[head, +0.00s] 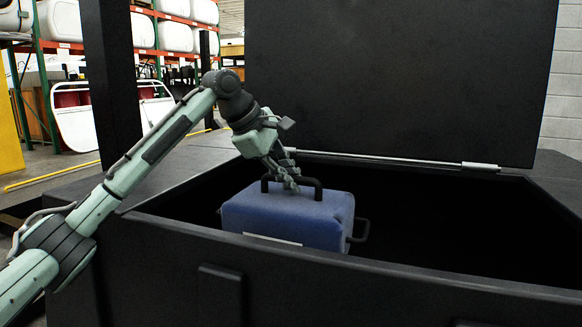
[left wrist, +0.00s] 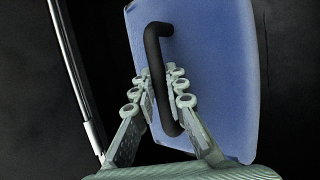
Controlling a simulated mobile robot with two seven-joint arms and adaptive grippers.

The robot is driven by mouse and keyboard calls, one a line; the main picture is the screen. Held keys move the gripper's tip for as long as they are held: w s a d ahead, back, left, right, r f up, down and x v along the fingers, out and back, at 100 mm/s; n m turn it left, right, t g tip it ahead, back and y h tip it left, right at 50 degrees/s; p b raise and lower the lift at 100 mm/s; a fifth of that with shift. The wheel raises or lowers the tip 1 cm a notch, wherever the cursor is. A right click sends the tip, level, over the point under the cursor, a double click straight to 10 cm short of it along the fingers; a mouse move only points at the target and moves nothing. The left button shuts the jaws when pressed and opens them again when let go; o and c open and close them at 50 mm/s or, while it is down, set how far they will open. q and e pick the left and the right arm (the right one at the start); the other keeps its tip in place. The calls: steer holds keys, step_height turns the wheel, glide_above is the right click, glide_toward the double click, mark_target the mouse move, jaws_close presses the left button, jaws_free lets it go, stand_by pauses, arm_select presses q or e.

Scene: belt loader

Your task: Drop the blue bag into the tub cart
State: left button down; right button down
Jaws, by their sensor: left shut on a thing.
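The blue bag (head: 290,216) has a black top handle (head: 318,187) and a side handle. It hangs in the opening of the black tub cart (head: 350,271), its lower part hidden behind the front wall. My left gripper (head: 291,184) is above the bag, shut on its top handle. In the left wrist view the fingers (left wrist: 160,95) close around the black handle, with the blue bag (left wrist: 215,80) behind it. Whether the bag touches the tub floor cannot be seen. My right gripper is not in view.
The tub's raised black lid (head: 400,75) stands behind the opening, with a metal hinge rod (head: 400,160) along its base. The tub interior right of the bag is dark and looks empty. Orange shelving (head: 150,15) with white containers stands far left.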

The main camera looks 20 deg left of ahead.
arm_select(q)
steer(key=shift+f, duration=0.1)
stand_by(0.3)
steer(key=c, duration=1.5)
jaws_free()
steer(key=shift+o, duration=0.2)
steer(key=shift+s+f, duration=0.1)
steer(key=shift+f, duration=0.3)
steer(key=v, duration=1.2)
steer(key=shift+r, duration=0.3)
